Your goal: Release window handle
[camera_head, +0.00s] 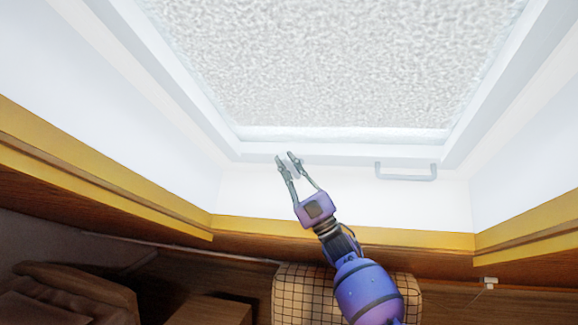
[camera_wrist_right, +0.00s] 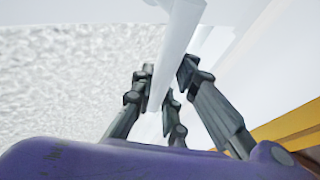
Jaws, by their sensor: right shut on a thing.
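The window (camera_head: 335,60) fills the upper part of the head view, with a frosted pane and a white frame. A pale U-shaped handle (camera_head: 405,176) sits at its lower edge, to the right of my right gripper (camera_head: 289,157). That gripper reaches up to the lower frame. In the right wrist view, the fingers of my right gripper (camera_wrist_right: 163,76) are closed around a smooth white bar (camera_wrist_right: 179,40). Which part of the window this bar belongs to is unclear; in the head view it does not stand out against the white frame. My left gripper is not in view.
A yellow and brown wooden ledge (camera_head: 245,230) runs below the window, and sloping white walls (camera_head: 110,110) flank it. A checked cushion (camera_head: 290,295) lies below, behind my right arm. A brown seat or bedding (camera_head: 70,290) is at lower left.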

